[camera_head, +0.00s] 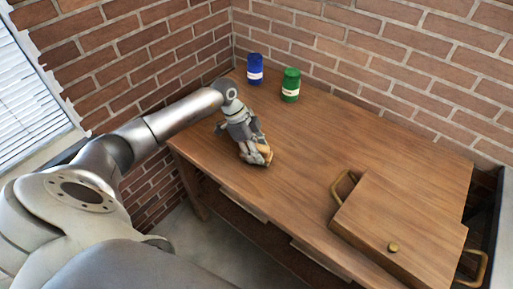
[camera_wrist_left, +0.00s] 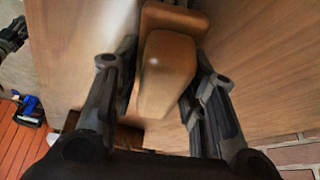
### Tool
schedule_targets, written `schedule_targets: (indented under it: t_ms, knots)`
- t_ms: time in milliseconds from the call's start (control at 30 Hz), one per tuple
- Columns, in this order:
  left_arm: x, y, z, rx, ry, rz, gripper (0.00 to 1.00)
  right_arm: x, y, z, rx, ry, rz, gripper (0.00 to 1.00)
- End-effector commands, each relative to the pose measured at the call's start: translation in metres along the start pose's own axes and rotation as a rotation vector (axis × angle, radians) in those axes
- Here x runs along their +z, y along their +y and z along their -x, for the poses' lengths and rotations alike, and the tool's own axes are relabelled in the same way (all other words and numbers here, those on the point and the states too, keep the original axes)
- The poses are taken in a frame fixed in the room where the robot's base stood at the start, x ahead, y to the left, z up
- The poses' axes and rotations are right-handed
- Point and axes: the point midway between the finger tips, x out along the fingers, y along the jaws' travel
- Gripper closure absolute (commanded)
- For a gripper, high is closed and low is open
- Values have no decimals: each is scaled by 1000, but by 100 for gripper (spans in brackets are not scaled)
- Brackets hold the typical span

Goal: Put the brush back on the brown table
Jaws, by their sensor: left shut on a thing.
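The brown table (camera_head: 335,140) stands against the brick walls; its wooden top also fills much of the left wrist view (camera_wrist_left: 80,40). My left gripper (camera_head: 257,153) is over the left part of the tabletop, pointing down. It is shut on the brush (camera_head: 265,157), whose orange-brown body shows between the fingers in the left wrist view (camera_wrist_left: 166,72). The brush is at or just above the tabletop; I cannot tell whether it touches. The fingers hide part of it. A dark jointed shape at the left edge of the left wrist view may be my right gripper (camera_wrist_left: 12,36).
A blue can (camera_head: 255,69) and a green can (camera_head: 291,85) stand at the back of the table. A wooden box with brass handles (camera_head: 400,225) is at the front right. The tabletop between is clear. A window with blinds (camera_head: 30,95) is at the left.

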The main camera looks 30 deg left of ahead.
Motion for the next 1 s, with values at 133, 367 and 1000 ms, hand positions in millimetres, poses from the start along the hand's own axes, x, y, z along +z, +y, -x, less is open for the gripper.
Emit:
schedule_targets:
  t_ms: [133,367,1000]
  knots:
    - [0,0,0,-1,1,-1,83,0,4,-1,5,0,1,60]
    - [1,0,-2,0,1,-1,50,1,9,-1,10,-1,0,60]
    - [0,-1,28,-5,0,-3,40,2,9,-6,10,-2,0,60]
